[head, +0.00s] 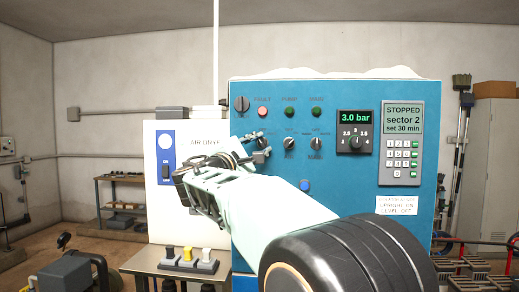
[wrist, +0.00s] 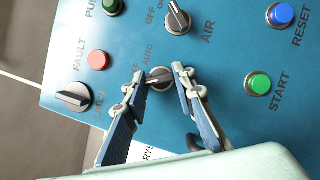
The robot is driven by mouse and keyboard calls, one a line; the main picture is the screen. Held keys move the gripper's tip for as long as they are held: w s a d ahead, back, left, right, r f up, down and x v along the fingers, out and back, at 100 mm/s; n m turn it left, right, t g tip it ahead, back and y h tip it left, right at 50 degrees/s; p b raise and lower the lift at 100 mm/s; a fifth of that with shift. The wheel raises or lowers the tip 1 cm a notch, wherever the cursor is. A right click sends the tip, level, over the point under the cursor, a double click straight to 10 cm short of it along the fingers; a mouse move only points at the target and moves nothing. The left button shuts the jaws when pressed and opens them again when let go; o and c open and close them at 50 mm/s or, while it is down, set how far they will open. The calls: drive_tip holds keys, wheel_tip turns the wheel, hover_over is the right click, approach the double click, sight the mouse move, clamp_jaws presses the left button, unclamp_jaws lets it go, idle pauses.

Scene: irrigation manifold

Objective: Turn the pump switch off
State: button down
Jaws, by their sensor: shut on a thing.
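In the wrist view a small dark rotary switch (wrist: 160,79) with a light-coloured grip bar sits on the blue panel. The word AUTO shows beside it and another label is partly hidden. Its name label is hidden, so I cannot read that it is the pump switch. My gripper (wrist: 158,76) has one finger on each side of it and is shut on it. In the head view my gripper (head: 258,144) is at the leftmost switch of the lower row and covers most of it. The exact pointer position is hard to tell.
An AIR switch (wrist: 178,18) is close by. A green START button (wrist: 258,83), a blue RESET button (wrist: 281,14) and a larger black knob (wrist: 73,97) surround the fingers. The head view shows a display (head: 404,118) reading STOPPED and a 3.0 bar gauge (head: 355,131).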

drive_tip(key=m+g, duration=0.1)
drive_tip(key=m, duration=0.2)
drive_tip(key=m+g, duration=0.1)
drive_tip(key=m, duration=0.2)
drive_tip(key=shift+r, duration=0.2)
idle(0.4)
drive_tip(key=c, duration=1.6)
unclamp_jaws()
drive_tip(key=v, duration=1.2)
drive_tip(key=shift+r, duration=0.2)
